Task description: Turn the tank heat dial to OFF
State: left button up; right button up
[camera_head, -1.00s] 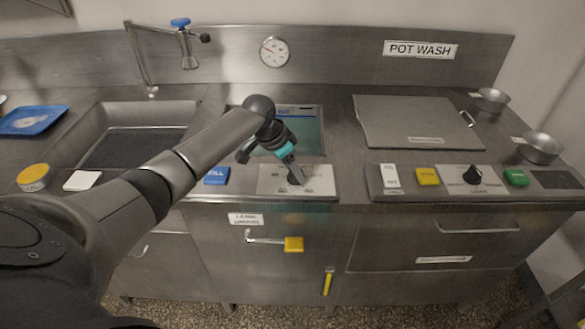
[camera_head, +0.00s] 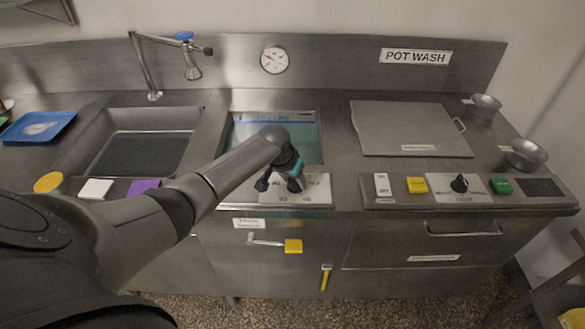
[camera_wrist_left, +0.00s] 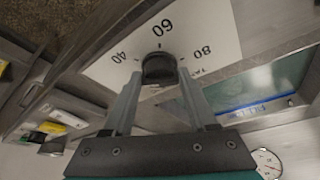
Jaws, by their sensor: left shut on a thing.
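The tank heat dial is a dark round knob (camera_wrist_left: 159,70) on a white plate (camera_wrist_left: 215,30) marked 40, 60 and 80 in the left wrist view. In the head view its plate (camera_head: 318,190) sits on the front ledge before the water tank (camera_head: 305,140), and the knob is mostly hidden by my gripper. My left gripper (camera_head: 294,184) reaches down onto the plate. In the wrist view its two fingers (camera_wrist_left: 160,88) are shut on the knob from both sides. I cannot tell where the knob's pointer aims. My right gripper is not in view.
Right of the plate is another panel with a yellow button (camera_head: 416,186), a black knob (camera_head: 459,183) and a green button (camera_head: 501,186). A yellow-handled lever (camera_head: 293,246) sticks out below. A tap (camera_head: 190,62) stands over the left sink (camera_head: 140,152).

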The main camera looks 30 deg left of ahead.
pick_arm(q)
jog(key=shift+d+r+n+y+p, duration=0.25)
jog(key=shift+n+y+p, duration=0.05)
jog(key=shift+n+p, duration=0.7)
jog(key=n+y+p, duration=0.1)
jog(key=n, duration=0.1)
jog(key=shift+w+d+f+n+p, duration=0.1)
jog(key=shift+n+p, duration=0.2)
jog(key=shift+f+n+g+y, duration=0.1)
jog(key=shift+n+g+y, duration=0.2)
jog(key=shift+n, duration=0.6)
jog(key=shift+w+d+n+g+y, duration=0.1)
jog(key=shift+n+g+y, duration=0.25)
jog(key=shift+n, duration=1.15)
jog(key=o, duration=1.4)
jog(key=shift+c, duration=0.2)
